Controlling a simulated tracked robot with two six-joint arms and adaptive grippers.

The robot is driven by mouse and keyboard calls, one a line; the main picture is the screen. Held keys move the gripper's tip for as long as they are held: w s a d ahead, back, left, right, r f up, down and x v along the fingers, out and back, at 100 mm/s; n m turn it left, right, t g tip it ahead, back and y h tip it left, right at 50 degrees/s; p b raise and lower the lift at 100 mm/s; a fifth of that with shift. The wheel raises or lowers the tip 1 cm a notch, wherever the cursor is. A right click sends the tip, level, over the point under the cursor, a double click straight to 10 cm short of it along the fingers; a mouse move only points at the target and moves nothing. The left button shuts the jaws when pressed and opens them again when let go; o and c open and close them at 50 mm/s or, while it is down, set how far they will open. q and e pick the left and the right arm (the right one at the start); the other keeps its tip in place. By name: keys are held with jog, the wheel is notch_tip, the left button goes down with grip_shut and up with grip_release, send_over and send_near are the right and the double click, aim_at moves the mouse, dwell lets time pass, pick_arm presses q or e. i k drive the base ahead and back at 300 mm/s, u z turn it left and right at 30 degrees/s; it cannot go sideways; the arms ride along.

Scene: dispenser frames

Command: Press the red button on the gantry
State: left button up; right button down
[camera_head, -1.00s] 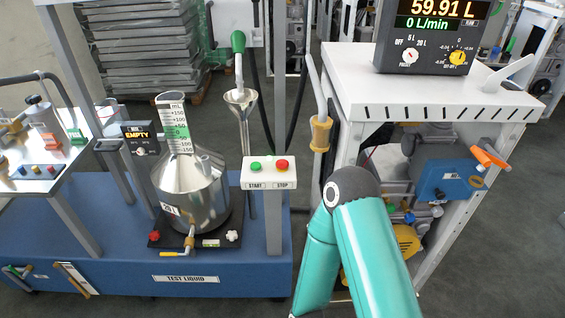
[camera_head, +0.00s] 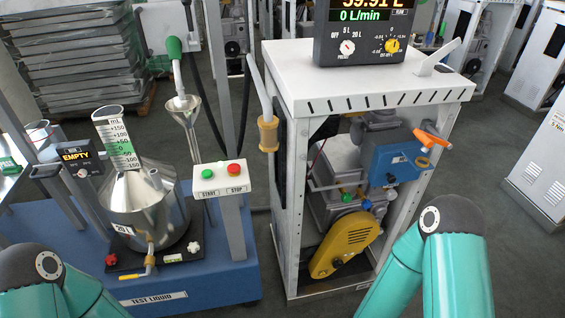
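The red button (camera_head: 235,169) is on the right side of a small white START/STOP box (camera_head: 220,181). The box sits on top of a grey post at the right end of the blue gantry base (camera_head: 190,286). A green button (camera_head: 207,174) is on the left side of the same box. Both buttons are in clear view with nothing touching them. My two teal arms show at the lower left and lower right. Neither gripper shows in the frame.
A metal measuring can (camera_head: 147,212) stands on the blue base left of the box, with a funnel (camera_head: 183,108) behind. A white dispenser cabinet (camera_head: 370,88) with a display (camera_head: 366,30) stands to the right. A nozzle with a wooden grip (camera_head: 268,134) hangs on its left side.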

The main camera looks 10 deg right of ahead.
aim_at(232, 168)
jog(key=u, duration=0.75)
jog(key=i, duration=0.15)
jog(key=z, duration=1.8)
jog(key=k, duration=1.3)
jog(key=u, duration=0.75)
jog(key=i, duration=1.45)
jog(key=u, duration=0.35)
